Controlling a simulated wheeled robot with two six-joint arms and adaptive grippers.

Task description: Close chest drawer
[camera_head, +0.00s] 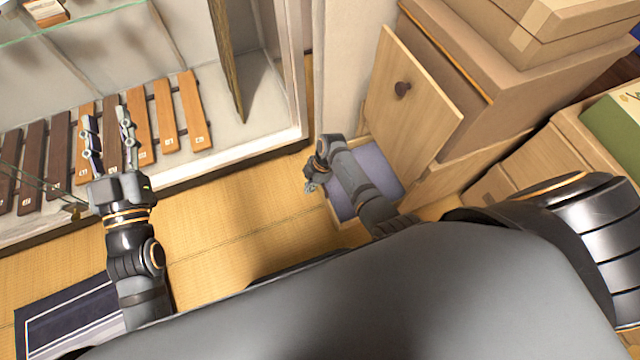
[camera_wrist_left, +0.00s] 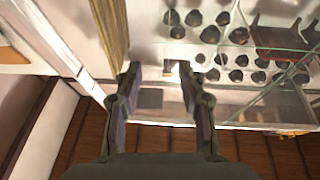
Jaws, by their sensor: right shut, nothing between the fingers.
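The wooden chest (camera_head: 480,62) stands at the upper right, with a light panel (camera_head: 425,110) bearing a dark round knob (camera_head: 403,88). Low on the chest, a drawer (camera_head: 396,168) with a lavender-grey inside sticks out, open. My right forearm lies across the drawer in the picture and hides part of it. My right gripper (camera_head: 311,182) is shut and empty at the drawer's left side; I cannot tell whether it touches it. My left gripper (camera_head: 108,140) is open and empty, far left of the drawer; its spread fingers also show in the left wrist view (camera_wrist_left: 156,72).
Boxes (camera_head: 560,30) are stacked on the chest. Tatami floor (camera_head: 225,215) is clear between case and drawer. A dark mat (camera_head: 65,320) lies lower left.

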